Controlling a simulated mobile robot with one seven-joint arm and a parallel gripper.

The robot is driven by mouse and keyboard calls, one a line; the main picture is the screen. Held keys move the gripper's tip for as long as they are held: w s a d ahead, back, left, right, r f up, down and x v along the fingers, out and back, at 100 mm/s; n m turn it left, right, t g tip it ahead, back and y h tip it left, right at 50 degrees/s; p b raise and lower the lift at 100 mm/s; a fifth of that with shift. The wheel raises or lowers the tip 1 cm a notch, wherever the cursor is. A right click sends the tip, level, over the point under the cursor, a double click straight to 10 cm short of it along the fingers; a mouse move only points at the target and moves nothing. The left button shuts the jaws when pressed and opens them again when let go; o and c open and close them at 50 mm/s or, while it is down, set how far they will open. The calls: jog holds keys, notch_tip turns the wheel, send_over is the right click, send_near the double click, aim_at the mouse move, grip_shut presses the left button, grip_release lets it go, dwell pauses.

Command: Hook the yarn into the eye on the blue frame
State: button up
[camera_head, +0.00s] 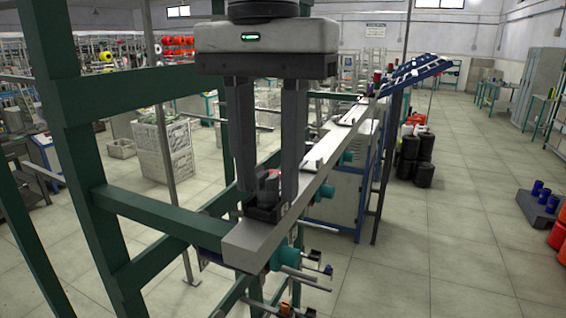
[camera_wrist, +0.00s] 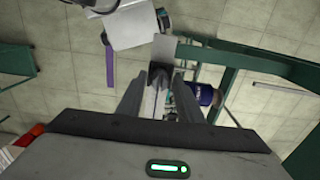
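My gripper (camera_head: 268,198) points down over the front end of a long pale rail, its two fingers wide apart. A small grey and red piece on a dark block (camera_head: 264,212) shows between the fingertips; I cannot tell whether a finger touches it. The fingers also show apart in the wrist view (camera_wrist: 167,72), with a thin pale strip between them. I cannot make out any yarn or eye. A sloping blue frame (camera_head: 418,71) stands at the far end of the rail, well away from my gripper; I cannot tell if it is the task's blue frame.
The pale rail (camera_head: 243,243) runs from below my gripper toward the back right. Green posts and beams (camera_head: 160,215) stand close on the left. Teal spindles (camera_head: 285,257) stick out below the rail. Black drums (camera_head: 408,172) stand at right. The floor (camera_head: 450,250) is open at right.

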jog(key=shift+c, duration=0.2)
grip_shut()
jog(key=shift+r, duration=0.15)
notch_tip(320, 180, up, 4)
jog(key=p, duration=0.4)
jog(key=shift+r+p, duration=0.2)
jog(key=shift+p, duration=0.2)
jog(key=shift+f, duration=0.1)
